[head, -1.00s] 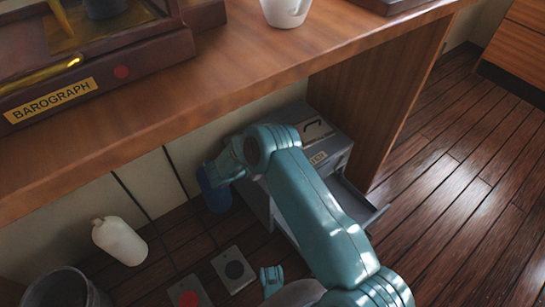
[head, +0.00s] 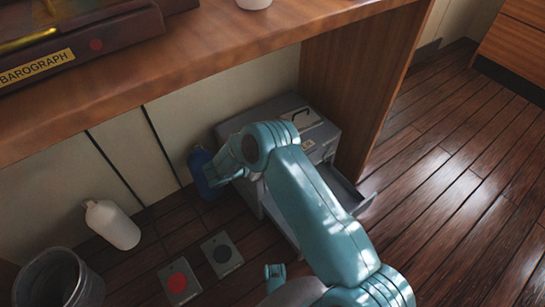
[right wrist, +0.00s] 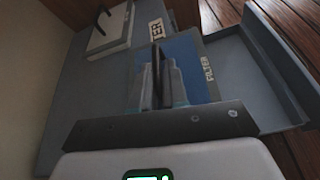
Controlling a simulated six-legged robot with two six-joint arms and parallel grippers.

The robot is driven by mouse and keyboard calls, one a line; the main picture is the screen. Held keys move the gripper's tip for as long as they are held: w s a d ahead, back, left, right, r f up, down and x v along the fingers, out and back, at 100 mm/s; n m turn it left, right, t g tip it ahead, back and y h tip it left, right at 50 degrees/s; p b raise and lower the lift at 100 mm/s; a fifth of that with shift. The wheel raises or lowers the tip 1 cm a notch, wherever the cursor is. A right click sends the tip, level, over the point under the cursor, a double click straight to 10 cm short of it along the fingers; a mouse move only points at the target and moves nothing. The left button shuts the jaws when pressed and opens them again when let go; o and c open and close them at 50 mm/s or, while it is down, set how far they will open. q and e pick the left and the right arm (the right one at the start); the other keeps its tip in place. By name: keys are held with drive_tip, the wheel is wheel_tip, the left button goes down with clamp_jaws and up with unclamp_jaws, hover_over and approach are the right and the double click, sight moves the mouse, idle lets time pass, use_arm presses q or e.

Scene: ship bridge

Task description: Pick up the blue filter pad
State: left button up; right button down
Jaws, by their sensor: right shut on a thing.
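In the head view the grey unit (head: 326,140) stands on the floor under the counter. My right arm hides the pad and the right gripper there.
A blue bottle (head: 203,175) stands at the unit's left side. A white bottle (head: 112,225), a grey bin (head: 60,285) and two floor plates with a red (head: 178,283) and a black disc (head: 222,254) lie further left. The wooden counter (head: 215,60) overhangs the unit. Floor at right is clear.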

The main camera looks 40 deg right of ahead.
drive_tip(key=c, duration=1.1)
unclamp_jaws()
drive_tip(key=shift+w, duration=0.15)
drive_tip(key=shift+a+r, duration=0.1)
drive_tip(key=shift+a, duration=0.05)
